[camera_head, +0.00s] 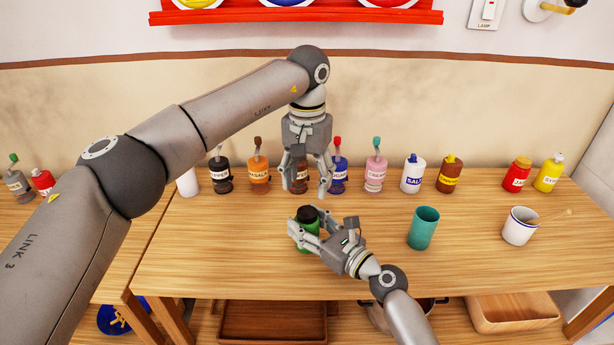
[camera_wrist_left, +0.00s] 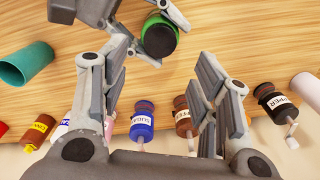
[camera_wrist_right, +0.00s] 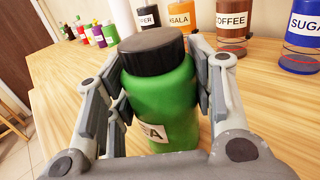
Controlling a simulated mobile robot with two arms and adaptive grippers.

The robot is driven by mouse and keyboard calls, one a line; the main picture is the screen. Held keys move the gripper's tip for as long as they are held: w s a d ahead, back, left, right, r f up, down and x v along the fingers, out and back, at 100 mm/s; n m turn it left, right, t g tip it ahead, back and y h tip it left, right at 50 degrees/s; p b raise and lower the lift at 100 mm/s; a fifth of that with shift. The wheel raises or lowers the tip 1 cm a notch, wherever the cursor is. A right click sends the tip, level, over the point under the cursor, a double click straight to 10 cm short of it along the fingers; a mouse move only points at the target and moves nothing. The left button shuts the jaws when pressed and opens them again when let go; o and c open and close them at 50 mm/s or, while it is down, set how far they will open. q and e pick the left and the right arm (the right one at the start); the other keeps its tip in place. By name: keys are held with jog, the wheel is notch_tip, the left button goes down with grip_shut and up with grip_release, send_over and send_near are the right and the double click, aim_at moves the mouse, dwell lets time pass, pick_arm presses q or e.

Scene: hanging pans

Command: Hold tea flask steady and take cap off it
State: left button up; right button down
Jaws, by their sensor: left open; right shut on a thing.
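The green tea flask (camera_wrist_right: 163,105) with its black cap (camera_wrist_right: 151,50) stands upright on the table. My right gripper (camera_head: 309,239) is shut around the flask's body; in the right wrist view its fingers (camera_wrist_right: 160,100) press on both sides below the cap. The cap is on the flask, and in the head view the cap (camera_head: 307,214) shows above the fingers. My left gripper (camera_head: 309,189) is open and empty, pointing down above and behind the flask. In the left wrist view the flask (camera_wrist_left: 159,38) lies beyond the open left fingers (camera_wrist_left: 160,90), not between them.
A row of labelled jars, such as masala (camera_head: 259,176) and salt (camera_head: 412,178), stands along the back behind the grippers. A teal cup (camera_head: 423,230) and a white mug (camera_head: 519,227) stand to the right. The wooden table (camera_head: 220,260) is clear left of the flask.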

aim_at(307, 212)
pick_arm(q)
notch_tip(307, 212, down, 8)
jog(key=shift+r, duration=0.1)
dwell(0.4)
